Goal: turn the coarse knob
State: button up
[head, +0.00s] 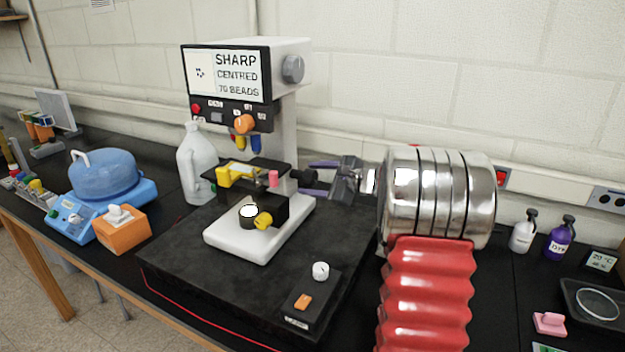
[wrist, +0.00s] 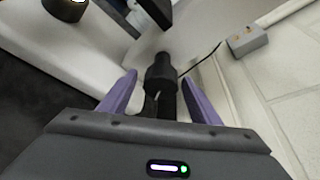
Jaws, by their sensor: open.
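A black stepped knob (head: 302,176) sticks out from the right side of the white microscope (head: 277,210). It carries no readable label, but it looks like the coarse knob. In the wrist view the black knob (wrist: 161,72) is ahead, between the tips of my gripper's two purple fingers. My gripper (head: 318,178) is open, one finger on each side of the knob, with a gap visible on both sides. In the wrist view my gripper (wrist: 159,80) shows nothing held. I cannot tell whether either finger touches the knob.
The microscope's screen (head: 238,74) reads "SHARP CENTRED 70 BEADS". A small control box (head: 310,300) sits on the black slab. The wall is close behind.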

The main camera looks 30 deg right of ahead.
jog(key=shift+w, duration=0.1)
jog(key=shift+c, duration=0.3)
jog(key=c, duration=1)
jog(key=shift+o, duration=0.2)
jog(key=shift+f, duration=0.1)
jog(key=shift+a, duration=0.1)
jog(key=shift+n+t+h, duration=0.4)
jog(key=shift+n, duration=0.5)
jog(key=o, duration=1)
